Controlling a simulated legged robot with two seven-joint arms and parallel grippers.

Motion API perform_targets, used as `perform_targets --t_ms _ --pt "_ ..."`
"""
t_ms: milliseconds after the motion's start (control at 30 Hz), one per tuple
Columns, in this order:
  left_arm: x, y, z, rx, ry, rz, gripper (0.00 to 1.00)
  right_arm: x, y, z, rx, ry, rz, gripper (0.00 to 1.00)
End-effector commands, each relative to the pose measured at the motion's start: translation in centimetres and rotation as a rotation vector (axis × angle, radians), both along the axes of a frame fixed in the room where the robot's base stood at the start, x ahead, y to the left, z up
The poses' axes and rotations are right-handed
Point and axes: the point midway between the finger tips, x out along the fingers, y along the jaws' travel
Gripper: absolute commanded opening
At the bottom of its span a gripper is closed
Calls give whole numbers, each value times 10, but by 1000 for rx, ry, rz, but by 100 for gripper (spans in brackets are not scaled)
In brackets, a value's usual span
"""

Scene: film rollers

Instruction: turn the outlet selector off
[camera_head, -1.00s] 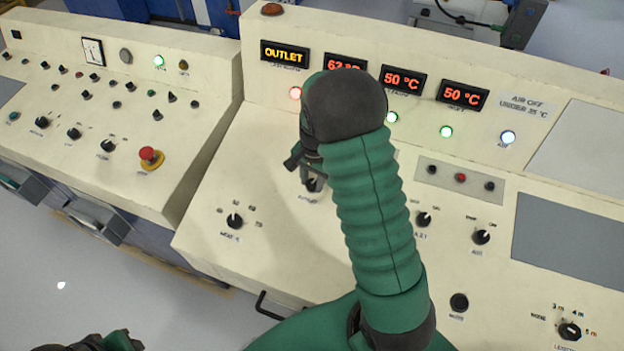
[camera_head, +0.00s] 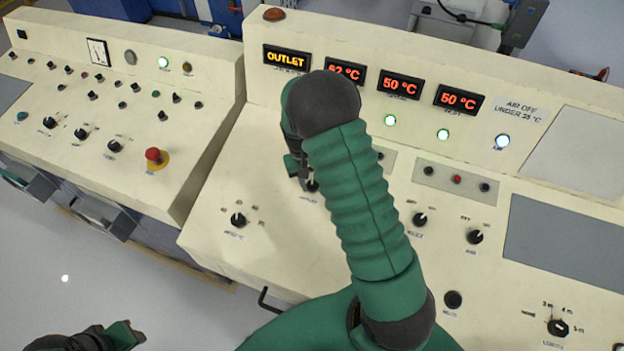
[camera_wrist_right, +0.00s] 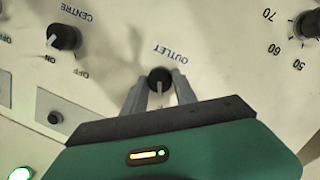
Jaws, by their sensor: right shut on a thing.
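The outlet selector (camera_wrist_right: 160,77) is a small black knob with a pale pointer line, next to the upside-down "OUTLET" label in the wrist view. The pointer runs roughly straight down in that picture. My right gripper (camera_wrist_right: 159,88) is shut on the knob, one grey finger on each side. The on/off marks around the knob are hidden by my gripper. In the head view the knob (camera_head: 312,186) shows just below my right gripper (camera_head: 303,180), largely covered by my arm. My left gripper (camera_head: 125,335) is at the bottom left, away from the panel; its fingers are unclear.
The "OUTLET" display (camera_head: 287,58) is lit yellow, beside red temperature displays. The "CENTRE" knob (camera_wrist_right: 62,37) is near my gripper in the wrist view. A dial marked 50 to 70 (camera_head: 238,220) sits to the left. A red emergency button (camera_head: 153,155) is on the left console.

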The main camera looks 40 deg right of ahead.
Motion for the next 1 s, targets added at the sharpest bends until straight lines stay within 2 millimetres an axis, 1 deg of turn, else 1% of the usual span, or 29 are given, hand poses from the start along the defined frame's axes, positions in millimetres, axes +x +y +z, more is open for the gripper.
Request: perform_targets --t_ms 33,300,767,800,967,1000 --pt "0 0 2 0 0 0 36 3 0 1 -5 -3 25 0" --pt "0 0 4 0 0 0 36 3 0 1 -13 14 105 0" --pt "0 0 4 0 0 0 36 4 0 0 -15 15 122 0" --pt "0 0 4 0 0 0 36 4 0 0 -15 15 122 35" --pt "0 0 4 0 0 0 36 3 1 0 -14 18 121 55" --pt "0 0 4 0 0 0 36 2 1 0 -14 19 119 55"
